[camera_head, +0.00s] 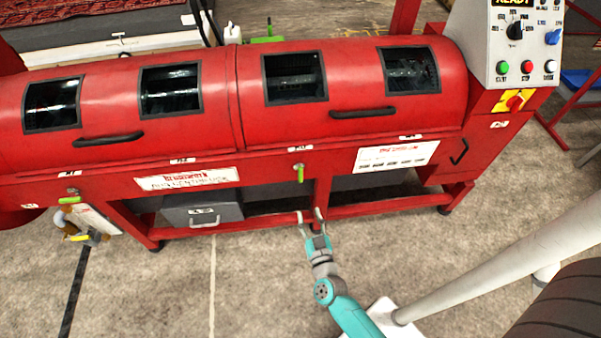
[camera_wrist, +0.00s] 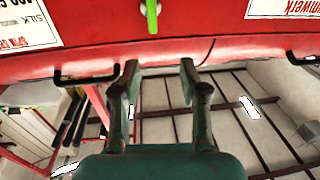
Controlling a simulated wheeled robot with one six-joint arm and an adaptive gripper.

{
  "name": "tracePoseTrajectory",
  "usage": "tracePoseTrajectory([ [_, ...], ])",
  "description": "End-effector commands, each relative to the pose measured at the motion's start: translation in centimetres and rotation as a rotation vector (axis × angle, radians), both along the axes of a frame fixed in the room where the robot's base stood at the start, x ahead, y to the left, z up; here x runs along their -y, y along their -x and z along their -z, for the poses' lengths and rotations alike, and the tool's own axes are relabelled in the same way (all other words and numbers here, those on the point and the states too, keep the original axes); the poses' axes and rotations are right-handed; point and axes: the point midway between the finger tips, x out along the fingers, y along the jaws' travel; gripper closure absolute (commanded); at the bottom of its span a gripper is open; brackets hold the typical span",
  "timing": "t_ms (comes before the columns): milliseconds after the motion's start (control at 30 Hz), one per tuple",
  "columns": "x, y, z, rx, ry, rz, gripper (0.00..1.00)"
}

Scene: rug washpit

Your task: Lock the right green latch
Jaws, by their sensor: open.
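In the wrist view the green handle (camera_wrist: 151,16) is at the top edge, lengthwise up and down the picture. A left green latch (camera_head: 68,200) sits at the machine's left end, and its handle lies level. My gripper (camera_head: 310,215) is below the right latch in the head view. Its fingers are apart and empty in the wrist view (camera_wrist: 160,78), with the latch beyond the fingertips and not touched.
The red machine (camera_head: 270,130) has black lid handles (camera_head: 362,113) and a control panel (camera_head: 515,45) at the right. A grey drawer (camera_head: 203,212) sits below, left of my gripper. A white pole (camera_head: 500,265) slants at the right. The floor in front is mostly clear.

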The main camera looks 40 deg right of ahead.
Motion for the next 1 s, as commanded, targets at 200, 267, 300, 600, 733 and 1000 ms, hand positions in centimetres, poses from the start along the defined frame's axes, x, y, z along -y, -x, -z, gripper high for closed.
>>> tracePoseTrajectory([
  [200,2.7,-5.2,0.9,0.004,-0.001,0.081,0.56],
  [267,3.1,-5.8,1.0,0.001,0.0,0.092,0.56],
  [300,3.3,-6.1,1.1,0.0,-0.001,0.097,0.56],
  [600,4.8,-8.5,1.0,0.001,0.0,0.106,0.56],
  [733,6.0,-10.6,1.0,0.002,0.0,0.106,0.56],
  [1000,8.2,-14.1,1.0,0.001,0.0,0.105,0.56],
])
